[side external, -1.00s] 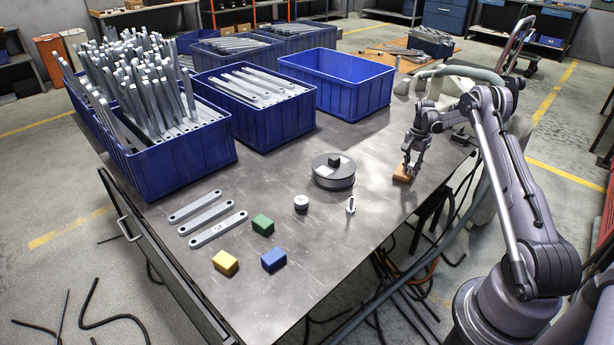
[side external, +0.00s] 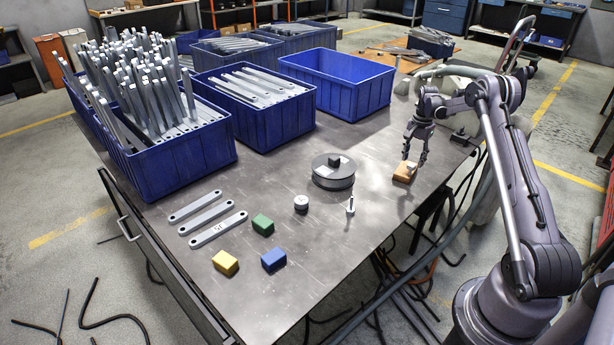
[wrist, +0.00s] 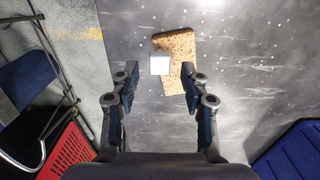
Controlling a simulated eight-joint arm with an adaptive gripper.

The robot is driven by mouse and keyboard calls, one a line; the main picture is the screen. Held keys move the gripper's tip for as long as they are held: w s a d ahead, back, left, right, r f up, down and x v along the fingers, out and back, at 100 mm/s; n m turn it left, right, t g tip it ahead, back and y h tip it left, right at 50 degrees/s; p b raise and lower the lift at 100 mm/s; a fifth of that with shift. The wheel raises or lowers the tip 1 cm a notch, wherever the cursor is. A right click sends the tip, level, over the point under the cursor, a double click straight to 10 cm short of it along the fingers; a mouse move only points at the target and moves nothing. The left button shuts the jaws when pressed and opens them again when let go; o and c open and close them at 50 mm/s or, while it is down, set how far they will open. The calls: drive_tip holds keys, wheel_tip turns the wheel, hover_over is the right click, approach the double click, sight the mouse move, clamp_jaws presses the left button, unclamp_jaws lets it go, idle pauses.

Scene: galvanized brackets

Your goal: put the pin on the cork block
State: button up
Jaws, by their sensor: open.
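The cork block (side external: 403,174) lies on the metal table at the right, below my gripper (side external: 414,157). A small pale square-topped piece, likely the pin (side external: 411,165), rests on it. In the wrist view the cork block (wrist: 183,55) shows beyond the fingers, with the bright piece (wrist: 160,65) overlapping its left edge. My gripper (wrist: 158,78) is open, fingers well apart, with clear gaps on both sides of the piece. Its underside is hidden. A small upright silver piece (side external: 350,205) also stands on the table.
A round grey spool-like disc (side external: 333,172) and a small round metal piece (side external: 301,202) stand mid-table. Green (side external: 263,224), yellow (side external: 225,262) and blue (side external: 273,259) blocks lie nearer the front with several flat brackets. An empty blue bin (side external: 335,83) stands behind. The table's right edge is close to the cork.

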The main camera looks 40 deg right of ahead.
sight(412, 165)
wheel_tip(412, 165, up, 8)
drive_tip(key=f, duration=0.1)
drive_tip(key=w+a+r+n+t+h, duration=0.1)
drive_tip(key=a+r+n, duration=0.3)
drive_tip(key=a+r, duration=0.6)
drive_tip(key=w+a+r+n+t, duration=0.15)
drive_tip(key=a+r+n, duration=0.3)
drive_tip(key=a, duration=0.95)
drive_tip(key=s+a+n+t, duration=0.2)
drive_tip(key=s+a+n, duration=0.2)
drive_tip(key=s+a, duration=0.3)
drive_tip(key=s+a+f+n+t+y, duration=0.1)
drive_tip(key=s+a+n, duration=0.4)
drive_tip(key=a, duration=1)
drive_tip(key=shift+s+f+t, duration=0.3)
drive_tip(key=shift+s+t, duration=0.55)
drive_tip(key=shift+s, duration=0.55)
drive_tip(key=shift+o, duration=0.2)
drive_tip(key=shift+n, duration=0.25)
